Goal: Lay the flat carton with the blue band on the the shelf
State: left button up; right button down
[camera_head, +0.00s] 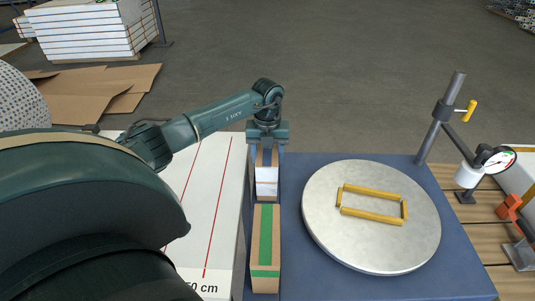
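My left gripper (266,170) points down over the blue table, its two fingers on either side of a small brown carton with white on it (267,188). The fingers are very near its sides; I cannot tell whether they press on it or whether it is lifted. A bluish patch shows at its upper end, partly hidden by the gripper; I cannot make out a full blue band. A long brown carton with a green band (265,235) lies just in front of it. No shelf can be clearly identified. My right gripper is not in view.
A round grey disc (325,235) bearing a yellow rectangular frame (373,192) covers much of the blue table (300,285). A post with a dial gauge (497,160) stands at the right. A white board with red lines (190,225) lies left of the cartons.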

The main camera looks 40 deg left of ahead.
pick_arm(q)
jog(key=o, duration=1.3)
jog(key=shift+f, duration=0.1)
jog(key=shift+c, duration=0.2)
notch_tip(320, 180, up, 11)
jog(key=shift+r+b, duration=0.1)
jog(key=shift+b, duration=0.35)
jog(key=shift+r, duration=0.55)
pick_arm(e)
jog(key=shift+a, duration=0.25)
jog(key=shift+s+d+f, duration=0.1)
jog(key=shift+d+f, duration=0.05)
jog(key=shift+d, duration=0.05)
